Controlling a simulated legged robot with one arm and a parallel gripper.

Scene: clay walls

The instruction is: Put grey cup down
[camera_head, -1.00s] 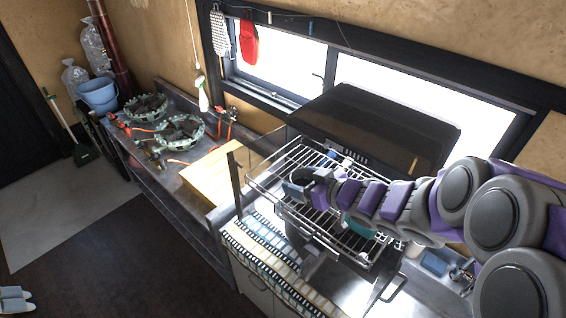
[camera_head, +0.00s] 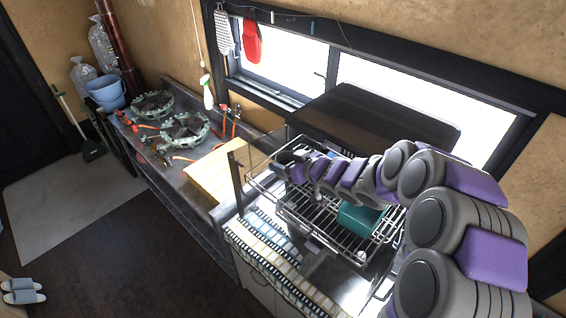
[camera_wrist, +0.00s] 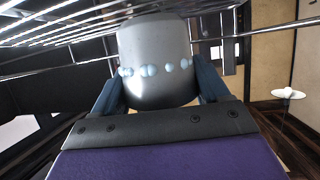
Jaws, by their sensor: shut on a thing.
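The grey cup (camera_wrist: 155,45) fills the top middle of the wrist view, with a row of pale round spots around it. My gripper (camera_wrist: 155,92) is shut on it, one finger on each side. In the head view my gripper (camera_head: 287,160) is at the upper left part of the wire dish rack (camera_head: 310,212). The cup is dark and small there, and I cannot tell whether it touches the rack. Rack wires pass close above and behind the cup in the wrist view.
A teal pot (camera_head: 358,217) sits in the rack. A wooden board (camera_head: 212,172) lies left of it on the counter, with two gas burners (camera_head: 184,131) farther left. A striped cloth (camera_head: 262,243) lies in front. A black hood (camera_head: 375,128) stands behind, below the window.

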